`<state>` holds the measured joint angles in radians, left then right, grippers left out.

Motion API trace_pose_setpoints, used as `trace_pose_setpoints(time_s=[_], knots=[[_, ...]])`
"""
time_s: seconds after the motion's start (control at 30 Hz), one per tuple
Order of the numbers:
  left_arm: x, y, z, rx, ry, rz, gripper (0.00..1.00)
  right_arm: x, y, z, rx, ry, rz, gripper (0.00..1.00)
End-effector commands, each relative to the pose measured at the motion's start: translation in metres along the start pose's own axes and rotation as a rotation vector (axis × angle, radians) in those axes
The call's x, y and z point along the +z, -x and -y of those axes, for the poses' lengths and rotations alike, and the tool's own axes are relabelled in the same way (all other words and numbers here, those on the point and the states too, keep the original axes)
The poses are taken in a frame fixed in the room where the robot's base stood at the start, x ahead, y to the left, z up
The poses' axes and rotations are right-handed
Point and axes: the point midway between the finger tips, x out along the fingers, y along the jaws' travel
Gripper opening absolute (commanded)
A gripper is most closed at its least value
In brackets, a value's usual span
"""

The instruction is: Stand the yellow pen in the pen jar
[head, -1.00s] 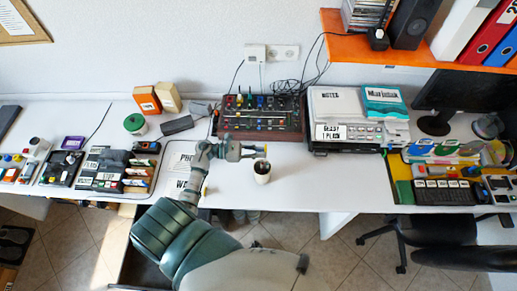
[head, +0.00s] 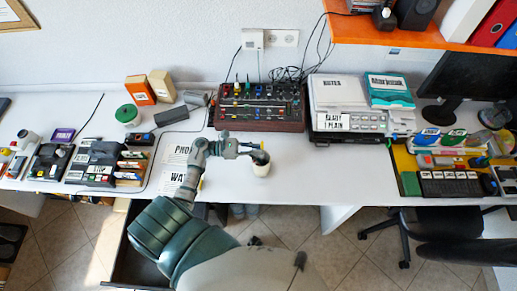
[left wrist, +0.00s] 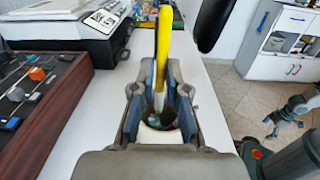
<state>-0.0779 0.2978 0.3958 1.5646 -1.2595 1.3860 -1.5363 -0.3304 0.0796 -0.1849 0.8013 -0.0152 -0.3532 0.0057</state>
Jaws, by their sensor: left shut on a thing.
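The yellow pen (left wrist: 163,42) stands nearly upright between the fingers of my left gripper (left wrist: 160,100) in the left wrist view. The left gripper (head: 264,153) is shut on the pen, at the top of the white pen jar (head: 261,170) in the head view. The jar's pale rim (left wrist: 160,138) shows between the fingers, with a dark opening. The pen's lower part lies over or in that opening; its end is hidden, so I cannot tell how deep it is. My right gripper (left wrist: 284,124) shows small at the right of the left wrist view, open and empty.
A control panel with knobs (head: 258,108) stands behind the jar. A device with papers on it (head: 350,124) is to the right. A white sheet (head: 180,155) lies to the left. The white desk (head: 310,172) right of the jar is clear, with its front edge close.

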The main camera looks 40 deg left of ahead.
Motion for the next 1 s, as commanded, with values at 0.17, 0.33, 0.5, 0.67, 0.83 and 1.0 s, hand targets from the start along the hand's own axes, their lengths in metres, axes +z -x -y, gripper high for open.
trace_pose_setpoints(time_s=[0.17, 0.33, 0.5, 0.67, 0.83, 1.0], knots=[[-0.002, 0.003, -0.002, 0.001, 0.001, 0.001, 0.00, -0.003, 0.000, 0.002, 0.001, 0.000, -0.002, 1.00], [0.000, -0.002, 0.001, 0.001, -0.002, -0.004, 0.00, -0.002, -0.001, -0.001, -0.004, 0.000, -0.003, 1.00], [0.002, -0.007, 0.004, 0.000, -0.007, -0.009, 0.43, -0.001, -0.002, -0.003, -0.009, 0.001, -0.003, 1.00], [0.001, -0.005, 0.003, 0.000, -0.005, -0.007, 0.43, -0.001, -0.002, -0.003, -0.003, 0.003, -0.001, 1.00], [-0.001, 0.004, 0.000, 0.002, -0.001, -0.004, 0.43, -0.003, -0.001, 0.001, -0.004, -0.001, -0.003, 1.00], [-0.002, 0.033, 0.000, 0.002, 0.000, -0.006, 0.43, -0.003, 0.000, 0.002, -0.001, -0.001, -0.002, 1.00]])
